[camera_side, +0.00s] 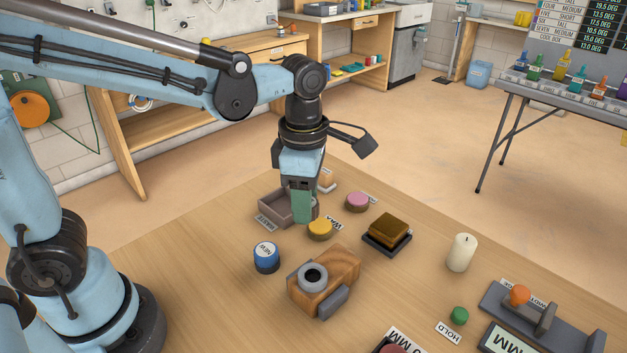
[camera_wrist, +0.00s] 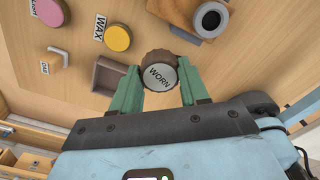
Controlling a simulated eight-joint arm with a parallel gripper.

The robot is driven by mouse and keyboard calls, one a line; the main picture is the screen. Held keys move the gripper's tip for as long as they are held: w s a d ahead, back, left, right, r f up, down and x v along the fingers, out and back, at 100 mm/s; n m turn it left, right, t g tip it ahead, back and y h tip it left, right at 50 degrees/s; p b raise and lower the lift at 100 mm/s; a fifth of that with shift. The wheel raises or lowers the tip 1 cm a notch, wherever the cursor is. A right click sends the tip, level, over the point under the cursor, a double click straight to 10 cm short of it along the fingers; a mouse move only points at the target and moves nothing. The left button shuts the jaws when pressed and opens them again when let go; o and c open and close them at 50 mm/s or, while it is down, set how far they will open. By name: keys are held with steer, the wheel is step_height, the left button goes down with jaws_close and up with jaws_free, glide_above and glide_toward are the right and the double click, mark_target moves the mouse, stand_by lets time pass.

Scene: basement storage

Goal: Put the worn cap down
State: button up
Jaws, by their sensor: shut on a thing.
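The worn cap (camera_wrist: 160,72) is a short, ridged brown cylinder with a pale grey face reading WORN. In the wrist view my gripper (camera_wrist: 160,82) is shut on it, with one green finger on each side. In the side view my gripper (camera_side: 302,208) points down, with its fingers in front of the right part of a small open grey-brown tray (camera_side: 272,212). The cap is hidden there behind the fingers. The tray also shows in the wrist view (camera_wrist: 107,76), left of the cap, and looks empty. I cannot tell how high the cap is above the table.
A yellow disc (camera_side: 320,230) labelled WAX sits close to the gripper, and a pink disc (camera_side: 357,201) is behind it. A blue jar (camera_side: 266,257) labelled NEW and a wooden block (camera_side: 323,280) with a grey ring stand nearer. A brown pad (camera_side: 387,231) and candle (camera_side: 461,253) are rightward.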

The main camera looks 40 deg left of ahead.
steer(key=w+a+f+n, duration=0.1)
steer(key=w+a+f, duration=0.1)
steer(key=a, duration=0.2)
steer(key=w+a+f+n, duration=0.2)
steer(key=a, duration=0.3)
steer(key=w+a+f+n, duration=0.2)
steer(key=a, duration=0.2)
steer(key=shift+w+a+f, duration=0.1)
steer(key=shift+a, duration=0.1)
steer(key=shift+f, duration=2.05)
steer(key=o, duration=0.9)
steer(key=shift+f, duration=0.15)
steer(key=shift+o, duration=0.2)
